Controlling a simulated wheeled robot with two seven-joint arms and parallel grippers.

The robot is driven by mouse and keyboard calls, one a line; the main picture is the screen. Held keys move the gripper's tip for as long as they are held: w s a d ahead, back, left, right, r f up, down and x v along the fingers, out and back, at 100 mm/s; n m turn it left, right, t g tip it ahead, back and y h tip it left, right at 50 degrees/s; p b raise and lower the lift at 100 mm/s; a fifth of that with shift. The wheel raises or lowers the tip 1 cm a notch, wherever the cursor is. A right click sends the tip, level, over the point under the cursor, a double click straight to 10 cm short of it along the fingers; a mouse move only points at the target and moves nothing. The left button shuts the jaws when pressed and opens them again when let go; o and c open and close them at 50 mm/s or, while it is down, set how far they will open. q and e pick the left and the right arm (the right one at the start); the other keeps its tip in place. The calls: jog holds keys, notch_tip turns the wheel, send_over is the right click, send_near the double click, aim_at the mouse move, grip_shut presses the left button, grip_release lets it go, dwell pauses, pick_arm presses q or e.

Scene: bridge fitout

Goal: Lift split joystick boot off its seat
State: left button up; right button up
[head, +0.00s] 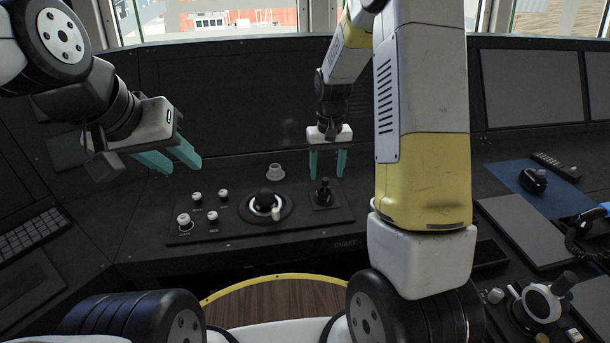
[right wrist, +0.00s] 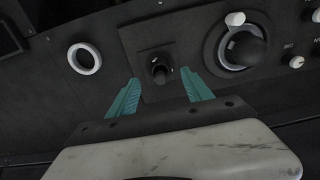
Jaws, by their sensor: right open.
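The joystick (head: 323,190) stands upright on a small square plate on the console panel, with a dark boot around its base. A split in the boot is too small to make out. My right gripper (head: 327,176) is open and points down just above and behind the joystick. In the right wrist view the joystick (right wrist: 160,72) shows ahead, between the two teal fingers (right wrist: 163,95) and apart from both. My left gripper (head: 182,168) hangs over the left of the console, with its fingers apart and nothing between them.
A dark ball control (head: 266,202) with a white knob is left of the joystick, with several white knobs beyond. A blue mat (head: 550,200) lies right.

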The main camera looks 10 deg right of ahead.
aim_at(325, 185)
jog(key=shift+w+a+f, duration=0.1)
jog(key=shift+w+f, duration=0.1)
jog(key=shift+f, duration=0.3)
jog(key=shift+w+a+f, duration=0.1)
jog(key=shift+w+f, duration=0.1)
jog(key=shift+f, duration=0.25)
jog(key=f, duration=0.7)
jog(key=shift+w+d, duration=0.25)
jog(key=shift+c, duration=0.2)
grip_shut()
